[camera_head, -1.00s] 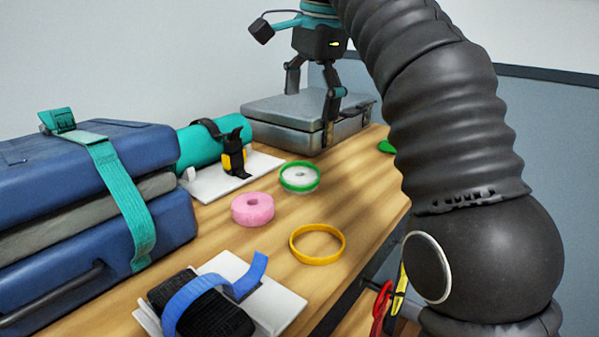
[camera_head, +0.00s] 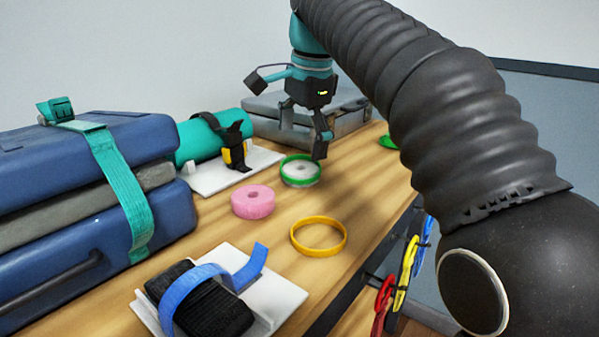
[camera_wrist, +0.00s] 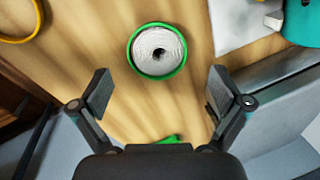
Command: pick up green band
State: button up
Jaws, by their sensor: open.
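The green band (camera_head: 287,178) is a ring lying around a white roll (camera_head: 301,171) on the wooden table; in the wrist view the band (camera_wrist: 134,66) circles the white roll (camera_wrist: 158,50) between and beyond my fingertips. My gripper (camera_head: 302,140) is open and empty, with its fingers above and just behind the roll. In the wrist view my gripper (camera_wrist: 160,93) has its fingers wide apart, one to each side of the band, not touching it. Another green thing (camera_head: 388,142) lies near the table's far right edge, partly hidden by my arm.
A grey case (camera_head: 350,112) stands behind the roll. A pink roll (camera_head: 252,202) and a yellow band (camera_head: 318,250) lie nearer. A teal roll (camera_head: 195,142), strapped blue cases (camera_head: 60,240) and a blue-strapped black block (camera_head: 215,310) stand left. Coloured loops (camera_head: 406,270) hang at the table's side.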

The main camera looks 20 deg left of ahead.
aim_at(299, 169)
jog(key=b+x, duration=0.1)
jog(key=x, duration=0.4)
jog(key=shift+s+d+b, duration=0.15)
jog(key=shift+b, duration=0.15)
jog(key=c, duration=0.6)
